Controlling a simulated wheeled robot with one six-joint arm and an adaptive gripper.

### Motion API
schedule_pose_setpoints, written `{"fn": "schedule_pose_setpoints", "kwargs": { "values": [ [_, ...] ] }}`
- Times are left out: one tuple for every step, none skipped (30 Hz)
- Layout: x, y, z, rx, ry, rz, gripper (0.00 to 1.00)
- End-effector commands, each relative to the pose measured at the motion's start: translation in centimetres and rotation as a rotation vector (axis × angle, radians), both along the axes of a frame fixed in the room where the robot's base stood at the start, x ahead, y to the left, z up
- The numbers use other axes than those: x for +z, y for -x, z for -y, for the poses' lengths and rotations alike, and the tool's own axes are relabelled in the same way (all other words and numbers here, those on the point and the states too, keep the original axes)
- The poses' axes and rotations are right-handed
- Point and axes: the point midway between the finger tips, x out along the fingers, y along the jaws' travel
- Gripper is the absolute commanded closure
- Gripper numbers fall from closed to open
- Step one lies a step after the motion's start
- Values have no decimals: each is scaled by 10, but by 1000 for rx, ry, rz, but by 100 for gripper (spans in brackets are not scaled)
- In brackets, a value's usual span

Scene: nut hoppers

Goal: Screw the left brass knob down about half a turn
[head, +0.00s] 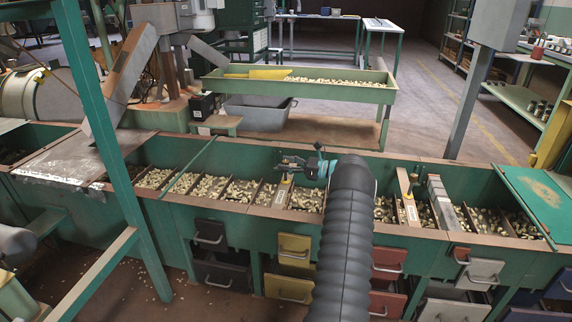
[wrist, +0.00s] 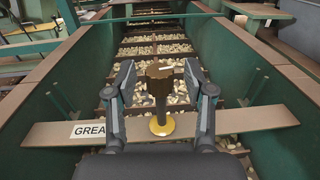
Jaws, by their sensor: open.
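The brass knob (wrist: 159,73) stands upright in the wrist view, dark brown at its top, with a thin stem and a bright yellow collar on a brown plank (wrist: 255,117). The plank lies across the hopper and bears a partly hidden white label (wrist: 88,130) reading "GREA". My gripper (wrist: 159,82) is open, one finger on each side of the knob, with visible gaps on both sides. In the head view my gripper (head: 290,164) is over the left plank, and the knob there is too small and covered to make out clearly.
A second labelled plank (head: 405,186) crosses the trough further right, beside a grey block (head: 441,201). Green hopper walls (wrist: 235,65) rise on both sides of my gripper. Divided bins of nuts lie below. A long green tray (head: 330,91) stands behind.

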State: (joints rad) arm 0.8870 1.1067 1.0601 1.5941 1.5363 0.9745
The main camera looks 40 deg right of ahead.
Motion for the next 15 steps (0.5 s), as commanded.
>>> {"fn": "schedule_pose_setpoints", "kwargs": {
  "values": [
    [0, -2, -1, 0, 0, 0, 47],
    [0, -3, -2, 0, 0, 0, 47],
    [0, -3, -2, 0, 0, 0, 47],
    [0, -4, -3, 0, 0, 0, 47],
    [0, -4, -3, 0, 0, 0, 47],
    [0, -4, -3, 0, 0, 0, 47],
    [0, -4, -3, 0, 0, 0, 47],
    [0, -4, -3, 0, 0, 0, 47],
    [0, -4, -3, 0, 0, 0, 47],
    [0, -4, -3, 0, 0, 0, 47],
    [0, -4, -3, 0, 0, 0, 49],
    [0, -4, -3, 1, 0, 0, 59],
    [0, -4, -3, 1, 0, 0, 67],
    [0, -4, -3, 1, 0, 0, 74],
    [0, -4, -3, 1, 0, 0, 84]
  ]
}}
